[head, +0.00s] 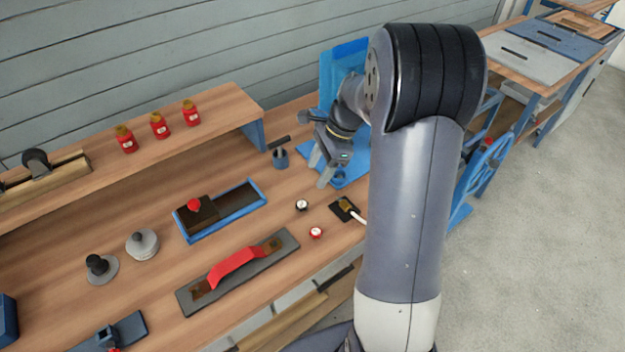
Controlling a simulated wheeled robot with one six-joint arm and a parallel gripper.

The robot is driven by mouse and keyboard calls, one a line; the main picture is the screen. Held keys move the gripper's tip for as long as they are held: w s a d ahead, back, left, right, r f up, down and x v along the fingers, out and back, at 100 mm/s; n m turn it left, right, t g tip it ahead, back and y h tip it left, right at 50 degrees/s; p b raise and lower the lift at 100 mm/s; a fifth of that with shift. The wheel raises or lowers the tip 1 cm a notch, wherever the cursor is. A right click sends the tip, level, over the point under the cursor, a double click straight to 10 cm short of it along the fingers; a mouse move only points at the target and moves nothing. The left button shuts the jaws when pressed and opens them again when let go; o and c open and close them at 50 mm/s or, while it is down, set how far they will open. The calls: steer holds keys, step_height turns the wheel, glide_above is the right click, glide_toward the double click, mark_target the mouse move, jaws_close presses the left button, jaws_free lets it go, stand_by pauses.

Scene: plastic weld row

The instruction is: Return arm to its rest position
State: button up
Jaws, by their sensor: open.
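My arm rises in front of the workbench in the head view and bends over toward the bench's right end. My gripper (322,172) hangs from it, pointing down, with its pale fingers apart and nothing between them. It is in front of a blue stand (343,62) and just right of a small dark blue cup (280,158). I cannot tell how far its fingertips are above the bench top (170,290). My upper arm hides part of the bench's right edge and of the blue stand.
A blue tray (252,199) holds a dark block with a red knob. A red-handled float (237,268), two small gauges and a dark pad (344,209) lie nearer. Red jars (158,126) stand on the raised shelf (215,105). A blue wheeled frame (485,165) is at right; the floor (560,240) beyond is clear.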

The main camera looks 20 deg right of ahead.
mark_target(300, 206)
steer(key=shift+d+r, duration=0.1)
steer(key=shift+r, duration=0.15)
steer(key=x, duration=1.2)
steer(key=shift+f, duration=0.15)
steer(key=shift+r, duration=1.9)
